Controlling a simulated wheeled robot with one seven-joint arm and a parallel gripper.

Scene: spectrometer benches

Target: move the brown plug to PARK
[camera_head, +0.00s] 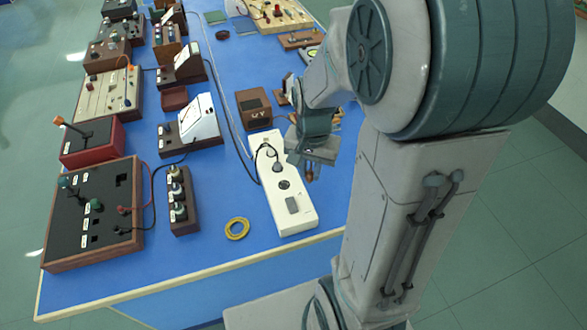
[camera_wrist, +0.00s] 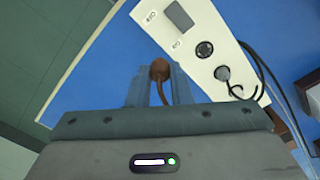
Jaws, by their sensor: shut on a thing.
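The brown plug (camera_wrist: 159,70) is between my gripper's fingers (camera_wrist: 158,85), with a brown cord running back toward the palm. In the head view the plug (camera_head: 309,175) shows small, below my gripper (camera_head: 312,163), just right of the white strip (camera_head: 294,222). My gripper is shut on the plug. The white strip (camera_wrist: 207,22) has a dark round socket (camera_wrist: 204,49), a grey rectangular part (camera_wrist: 179,16) and another plug (camera_wrist: 222,73) seated with a dark cord. The held plug appears clear of the strip. I cannot read a PARK label.
A yellow tape ring (camera_head: 237,228) lies left of the strip on the blue bench (camera_head: 200,255). A brown box (camera_head: 253,108) stands behind the strip. A block with several knobs (camera_head: 179,200) and a black panel box (camera_head: 95,210) stand left. Loose cables cross the bench.

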